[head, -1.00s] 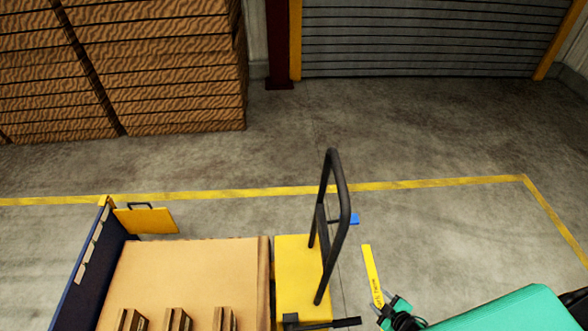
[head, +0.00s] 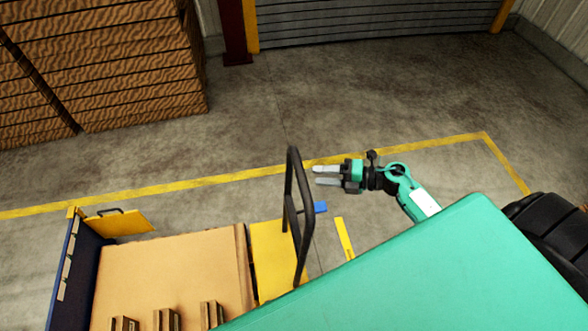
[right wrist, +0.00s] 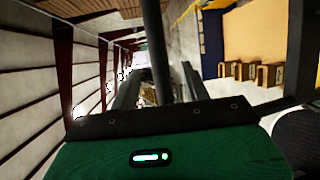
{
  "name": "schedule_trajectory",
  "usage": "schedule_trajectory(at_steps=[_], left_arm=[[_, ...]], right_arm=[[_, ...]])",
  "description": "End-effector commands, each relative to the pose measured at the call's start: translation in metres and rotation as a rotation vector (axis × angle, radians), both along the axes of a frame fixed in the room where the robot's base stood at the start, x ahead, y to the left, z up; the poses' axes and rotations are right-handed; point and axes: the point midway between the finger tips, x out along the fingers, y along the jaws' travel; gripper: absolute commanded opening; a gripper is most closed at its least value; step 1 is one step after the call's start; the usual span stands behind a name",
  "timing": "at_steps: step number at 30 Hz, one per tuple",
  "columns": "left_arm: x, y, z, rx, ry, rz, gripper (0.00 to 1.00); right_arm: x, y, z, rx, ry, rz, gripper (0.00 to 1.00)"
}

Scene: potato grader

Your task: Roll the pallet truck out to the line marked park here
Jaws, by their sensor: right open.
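The pallet truck (head: 276,258) has a yellow body and stands at the right end of a cardboard-coloured load. Its black loop handle (head: 291,190) rises upright from it. A short yellow strip (head: 344,237) lies on the floor just right of the truck; any lettering on it is hidden or unreadable now. My right gripper (head: 326,176) is open and empty, pointing left at the handle's upper part, a little to its right. In the right wrist view, a dark bar (right wrist: 155,45) runs up between the open fingers (right wrist: 158,85); I cannot tell any contact. My left gripper is out of view.
A long yellow floor line (head: 180,186) crosses behind the truck and turns at the right. Stacked brown cartons (head: 120,60) stand at the back left, a shutter (head: 370,20) at the back. A blue panel (head: 72,270) borders the load.

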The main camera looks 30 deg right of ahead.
Motion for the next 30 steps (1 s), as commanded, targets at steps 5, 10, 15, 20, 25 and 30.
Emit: schedule_trajectory(at_steps=[5,10,15,20,25,30], left_arm=[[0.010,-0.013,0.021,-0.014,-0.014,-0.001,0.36],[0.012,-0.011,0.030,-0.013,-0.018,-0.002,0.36],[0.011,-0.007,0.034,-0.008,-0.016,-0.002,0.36],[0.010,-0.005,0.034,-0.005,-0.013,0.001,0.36],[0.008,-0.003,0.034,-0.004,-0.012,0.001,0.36],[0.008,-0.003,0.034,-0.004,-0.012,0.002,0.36]], right_arm=[[0.025,0.031,-0.001,0.006,-0.001,-0.001,0.47],[0.041,0.053,-0.008,0.004,0.000,-0.001,0.47],[0.049,0.064,-0.013,0.003,0.000,-0.001,0.47],[0.052,0.067,-0.015,0.001,0.000,-0.001,0.47],[0.051,0.067,-0.015,0.001,0.000,-0.001,0.47],[0.051,0.067,-0.015,0.001,0.000,-0.001,0.15]])
